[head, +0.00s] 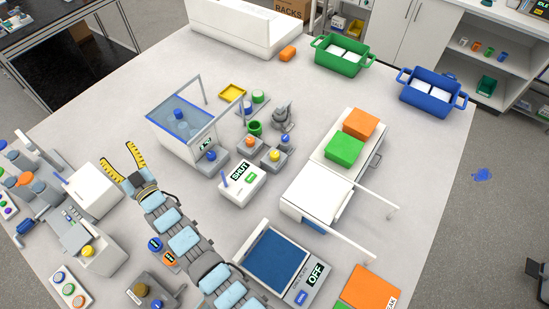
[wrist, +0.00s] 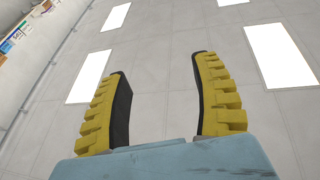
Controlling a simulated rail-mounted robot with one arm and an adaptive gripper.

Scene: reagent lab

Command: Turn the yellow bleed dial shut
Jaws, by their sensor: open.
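A yellow dial (head: 274,155) sits on a small grey block right of the middle of the table, in a cluster with an orange dial (head: 249,141) and a blue dial (head: 211,155). Another yellow knob (head: 88,250) is on the grey and white machine at left. I cannot tell from labels which is the bleed dial. A white box with a SHUT sign (head: 240,171) stands in front of the cluster. My gripper (head: 116,150) is open and empty, raised left of the cluster and apart from it. In the wrist view its yellow fingers (wrist: 160,66) are spread against the ceiling.
A clear blue water bath (head: 182,112) stands between my gripper and the back of the table. A balance reading OFF (head: 283,258) is at front, right of my arm. A white drawer unit (head: 318,190) with green and orange blocks is at right. Bare table lies behind the bath.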

